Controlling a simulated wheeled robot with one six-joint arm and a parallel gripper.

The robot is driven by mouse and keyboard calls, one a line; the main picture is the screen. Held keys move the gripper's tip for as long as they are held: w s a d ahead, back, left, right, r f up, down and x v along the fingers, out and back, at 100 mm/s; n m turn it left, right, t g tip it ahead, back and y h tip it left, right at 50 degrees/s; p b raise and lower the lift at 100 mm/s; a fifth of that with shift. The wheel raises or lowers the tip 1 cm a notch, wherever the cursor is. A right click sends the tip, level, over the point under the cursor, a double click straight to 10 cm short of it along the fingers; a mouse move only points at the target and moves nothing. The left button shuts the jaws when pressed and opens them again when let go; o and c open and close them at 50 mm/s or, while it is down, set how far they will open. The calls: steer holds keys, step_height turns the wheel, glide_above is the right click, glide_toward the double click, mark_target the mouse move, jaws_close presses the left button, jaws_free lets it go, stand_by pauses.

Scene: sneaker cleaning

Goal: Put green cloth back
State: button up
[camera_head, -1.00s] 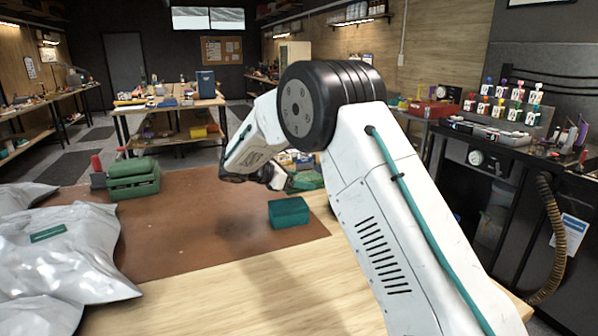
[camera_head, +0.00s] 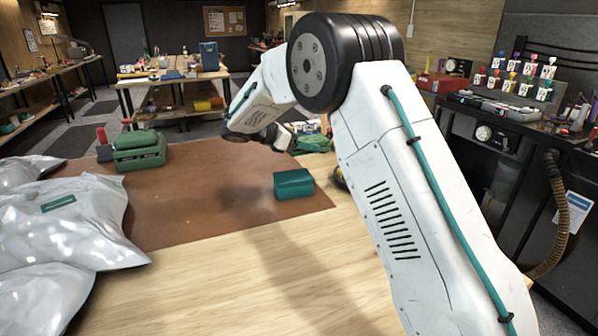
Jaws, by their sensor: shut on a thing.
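My gripper (camera_head: 283,138) is at the far end of my arm, beyond the mat's right part, small and partly hidden by the arm. It is shut on the green cloth (camera_head: 315,143), a crumpled dark green piece just right of the jaws. The cloth's right side is hidden behind my forearm. How the jaws grip it is too small to tell.
A teal block (camera_head: 294,184) sits on the brown mat (camera_head: 190,215) at its right edge. A green box-like object (camera_head: 138,150) stands at the mat's far left. Silvery bags (camera_head: 80,225) cover the table's left. The near wooden tabletop (camera_head: 210,290) is clear.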

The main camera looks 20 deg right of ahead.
steer(key=v, duration=0.2)
steer(key=shift+s+a+r, duration=0.25)
steer(key=shift+a, duration=0.1)
steer(key=shift+s+a+n+t, duration=0.4)
steer(key=shift+s+a, duration=0.5)
steer(key=shift+s, duration=0.15)
steer(key=shift+m+g, duration=0.5)
steer(key=shift+g, duration=0.1)
steer(key=s+f, duration=0.3)
steer(key=s, duration=0.5)
steer(key=s+f, duration=0.3)
steer(key=s, duration=0.6)
steer(key=s+f, duration=0.4)
steer(key=s, duration=0.4)
steer(key=shift+s+a, duration=0.15)
steer(key=shift+a, duration=0.2)
steer(key=shift+w+f, duration=0.2)
steer(key=shift+w, duration=0.1)
glide_above(305, 216)
steer(key=shift+w+f, duration=0.1)
steer(key=shift+f, duration=2.35)
